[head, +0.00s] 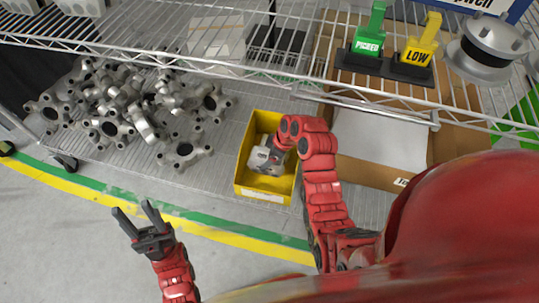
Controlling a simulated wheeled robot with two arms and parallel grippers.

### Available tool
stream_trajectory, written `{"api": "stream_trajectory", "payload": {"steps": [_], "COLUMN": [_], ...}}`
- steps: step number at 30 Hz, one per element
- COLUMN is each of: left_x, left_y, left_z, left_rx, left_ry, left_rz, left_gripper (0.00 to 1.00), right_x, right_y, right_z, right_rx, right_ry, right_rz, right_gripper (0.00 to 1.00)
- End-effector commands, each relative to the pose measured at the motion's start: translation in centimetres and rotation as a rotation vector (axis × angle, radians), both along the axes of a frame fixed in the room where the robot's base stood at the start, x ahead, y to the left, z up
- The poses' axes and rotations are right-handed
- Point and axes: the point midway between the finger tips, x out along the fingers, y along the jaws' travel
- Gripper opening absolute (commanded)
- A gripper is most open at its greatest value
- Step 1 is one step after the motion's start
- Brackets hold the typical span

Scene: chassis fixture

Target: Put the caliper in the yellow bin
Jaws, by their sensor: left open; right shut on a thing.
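The yellow bin (266,189) stands on the wire shelf near the middle of the head view. A light grey part, which looks like the caliper (257,156), is inside the bin's outline. My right gripper (269,158) reaches down into the bin from the right and is shut on this part. The gripper and wrist hide some of it, and I cannot tell whether it touches the bin floor. My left gripper (134,208) is open and empty, at the lower left over the floor, apart from the bin.
A pile of grey metal castings (125,105) lies left of the bin. A cardboard box (380,172) is to the right. The upper wire shelf's front edge (200,59) crosses above, carrying green and yellow signs (418,45). Floor at lower left is clear.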

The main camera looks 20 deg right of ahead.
Motion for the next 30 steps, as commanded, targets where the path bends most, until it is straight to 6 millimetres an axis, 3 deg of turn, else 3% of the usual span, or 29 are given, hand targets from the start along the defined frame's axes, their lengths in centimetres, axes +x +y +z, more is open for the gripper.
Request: {"api": "stream_trajectory", "payload": {"steps": [9, 14, 21, 30], "left_x": [0.0, 0.0, 0.0, 0.0], "left_y": [0.0, 0.0, 0.0, 0.0], "left_z": [-0.7, -0.8, -1.3, -1.3], "left_rx": [0.000, 0.000, 0.000, 0.000], "left_ry": [0.000, 0.000, 0.000, 0.000], "left_rz": [0.000, 0.000, 0.000, 0.000], "left_gripper": [0.50, 0.50, 0.50, 0.50], "right_x": [0.0, 0.1, 0.1, 0.1], "right_y": [0.1, 0.0, 0.0, 0.0], "right_z": [-4.7, -5.8, -9.0, -9.4], "right_rx": [0.001, 0.001, 0.001, 0.000], "right_ry": [-0.002, -0.004, -0.002, -0.005], "right_rz": [-0.001, 0.000, -0.002, -0.002], "right_gripper": [0.00, 0.00, 0.00, 0.00]}}
